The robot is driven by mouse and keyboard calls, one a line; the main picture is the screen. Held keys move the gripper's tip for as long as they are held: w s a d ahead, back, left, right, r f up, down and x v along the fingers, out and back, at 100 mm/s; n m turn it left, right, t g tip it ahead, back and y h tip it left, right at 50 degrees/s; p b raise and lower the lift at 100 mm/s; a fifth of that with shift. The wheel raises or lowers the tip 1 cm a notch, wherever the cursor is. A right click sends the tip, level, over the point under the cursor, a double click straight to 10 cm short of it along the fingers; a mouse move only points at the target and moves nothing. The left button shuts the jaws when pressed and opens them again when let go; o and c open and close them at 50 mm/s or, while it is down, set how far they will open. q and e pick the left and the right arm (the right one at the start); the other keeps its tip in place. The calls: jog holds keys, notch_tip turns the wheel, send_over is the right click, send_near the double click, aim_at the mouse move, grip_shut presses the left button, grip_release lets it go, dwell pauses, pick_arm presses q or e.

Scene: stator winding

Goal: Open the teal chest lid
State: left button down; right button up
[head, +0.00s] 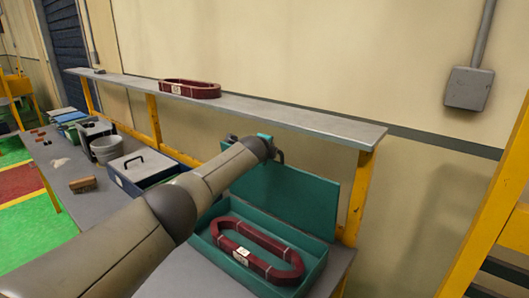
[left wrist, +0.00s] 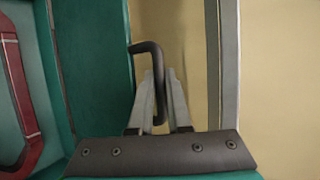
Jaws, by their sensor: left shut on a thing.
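The teal chest (head: 318,262) stands on the bench with its lid (head: 300,197) raised steeply at the back, beneath the shelf edge. A dark red, oblong coil (head: 240,232) lies inside the chest. In the left wrist view, the lid (left wrist: 92,65) is at the left and its dark bent handle (left wrist: 149,47) passes between the fingertips. My left gripper (left wrist: 160,85) is shut on the handle. In the head view, my left arm hides part of the lid and chest, and the gripper is mostly hidden at the lid's top edge. My right gripper is out of view.
A long grey shelf (head: 300,117) on yellow posts runs just above and behind the lid, carrying another red coil (head: 190,88). A grey-lidded box (head: 140,165), a bucket (head: 104,149) and a brown brush-like block (head: 83,184) sit farther left on the bench.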

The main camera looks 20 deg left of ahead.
pick_arm(q)
jog(key=shift+w+d+r, duration=0.1)
jog(key=shift+w+d, duration=0.05)
jog(key=shift+w, duration=0.35)
dwell(0.3)
jog(key=c, duration=0.9)
grip_release()
jog(key=shift+o, duration=0.2)
jog(key=shift+s+r+p, duration=0.2)
jog(key=shift+s+p, duration=0.05)
jog(key=shift+p, duration=0.4)
jog(key=p+v, duration=0.4)
jog(key=v, duration=1)
jog(key=shift+s+r, duration=0.2)
jog(key=shift+s, duration=0.05)
